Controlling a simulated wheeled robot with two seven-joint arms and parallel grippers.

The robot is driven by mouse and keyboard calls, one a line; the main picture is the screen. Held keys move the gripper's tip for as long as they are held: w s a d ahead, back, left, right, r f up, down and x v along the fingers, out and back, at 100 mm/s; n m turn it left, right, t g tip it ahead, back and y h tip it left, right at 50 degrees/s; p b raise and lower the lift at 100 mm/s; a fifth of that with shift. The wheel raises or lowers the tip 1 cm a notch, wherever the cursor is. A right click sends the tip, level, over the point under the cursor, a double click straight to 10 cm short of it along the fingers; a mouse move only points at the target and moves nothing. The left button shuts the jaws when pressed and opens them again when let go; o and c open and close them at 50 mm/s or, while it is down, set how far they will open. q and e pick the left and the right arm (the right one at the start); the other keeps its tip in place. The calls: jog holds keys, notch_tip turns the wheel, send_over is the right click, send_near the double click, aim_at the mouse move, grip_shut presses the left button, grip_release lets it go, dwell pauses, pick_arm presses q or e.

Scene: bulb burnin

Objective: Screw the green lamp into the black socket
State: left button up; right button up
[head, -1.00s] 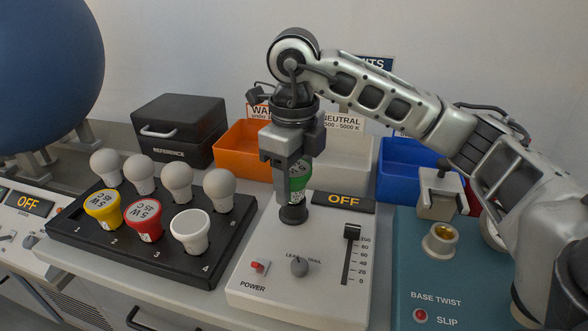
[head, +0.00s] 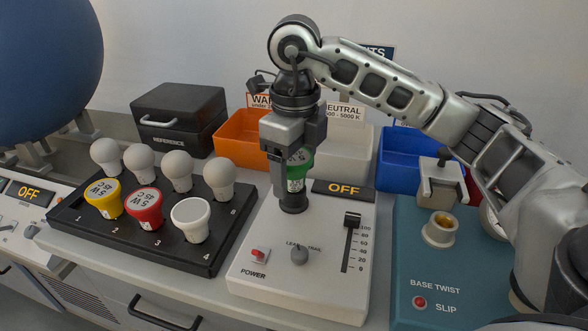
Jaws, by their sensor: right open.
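The green lamp (head: 297,172) stands upright in the black socket (head: 293,203) on the white test box. Its base is inside the socket, but I cannot tell how far it is screwed in. My right gripper (head: 287,170) points down over the lamp. Its jaws are open, with one finger in front and to the left of the lamp, hiding part of it. My left gripper is not in view.
The white test box (head: 330,285) has an OFF display (head: 343,188), a slider and a power switch. A black rack (head: 60,223) of several lamps stands left. A teal base-twist station (head: 450,265) stands right. Orange (head: 235,135), white (head: 352,160) and blue (head: 398,165) bins stand behind.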

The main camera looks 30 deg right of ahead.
jog(key=n, duration=0.2)
jog(key=n+b, duration=0.1)
jog(key=n, duration=0.2)
jog(key=shift+w+d+f+n, duration=0.1)
jog(key=shift+f+n, duration=0.05)
jog(key=shift+n, duration=0.15)
jog(key=n+b, duration=0.1)
jog(key=n, duration=0.4)
jog(key=shift+d, duration=0.15)
jog(key=n, duration=0.5)
jog(key=shift+d+b, duration=0.1)
jog(key=shift+b, duration=0.3)
jog(key=n, duration=0.4)
jog(key=shift+w, duration=0.1)
